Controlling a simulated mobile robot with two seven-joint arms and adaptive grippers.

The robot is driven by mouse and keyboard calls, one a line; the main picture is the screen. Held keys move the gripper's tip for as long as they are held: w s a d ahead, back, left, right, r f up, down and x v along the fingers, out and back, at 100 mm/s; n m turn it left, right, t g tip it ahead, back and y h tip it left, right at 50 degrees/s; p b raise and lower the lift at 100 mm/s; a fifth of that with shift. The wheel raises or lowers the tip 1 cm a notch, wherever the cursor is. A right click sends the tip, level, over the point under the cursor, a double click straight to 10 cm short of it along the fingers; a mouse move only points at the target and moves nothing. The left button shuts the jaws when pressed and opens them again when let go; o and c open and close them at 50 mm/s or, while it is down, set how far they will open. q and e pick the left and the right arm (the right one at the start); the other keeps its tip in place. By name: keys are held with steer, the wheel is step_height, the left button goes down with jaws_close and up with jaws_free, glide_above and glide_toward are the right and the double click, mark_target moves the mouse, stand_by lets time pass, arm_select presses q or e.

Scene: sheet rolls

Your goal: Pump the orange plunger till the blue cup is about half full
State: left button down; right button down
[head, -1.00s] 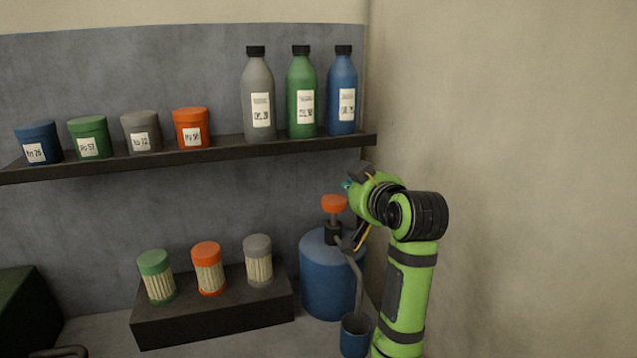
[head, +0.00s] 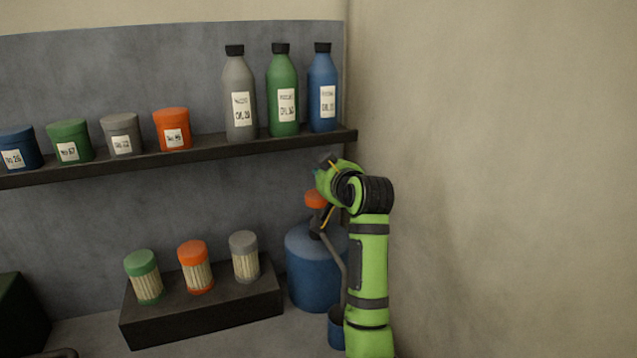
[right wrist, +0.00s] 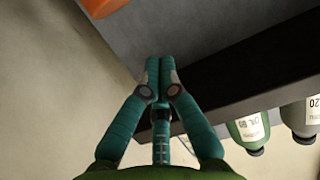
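The orange plunger (head: 315,198) stands up on the blue pump jug (head: 313,275) near the wall corner. Its thin grey spout (head: 336,262) slants down toward the blue cup (head: 336,328). The cup is partly behind my right arm and its fill cannot be seen. My right gripper (head: 320,172) is beside and just above the plunger's head, and its tips are hard to make out there. In the right wrist view its teal fingers (right wrist: 158,62) are together with nothing between them. The plunger's orange head (right wrist: 102,5) shows at that view's top edge. My left gripper is not in view.
A dark shelf (head: 200,152) with several bottles and jars hangs above the pump. A dark block (head: 205,315) with three striped, lidded jars stands left of the jug. The plain wall (head: 500,180) is at right.

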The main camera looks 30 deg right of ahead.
mark_target(318, 206)
steer(key=shift+x, duration=0.85)
steer(key=shift+w+f+p, duration=0.25)
steer(key=shift+f+p, duration=0.3)
steer(key=shift+f, duration=0.65)
steer(key=shift+s+f, duration=0.1)
steer(key=shift+f, duration=0.65)
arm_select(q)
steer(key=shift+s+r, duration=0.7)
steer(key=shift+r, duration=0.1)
arm_select(e)
steer(key=shift+f, duration=0.1)
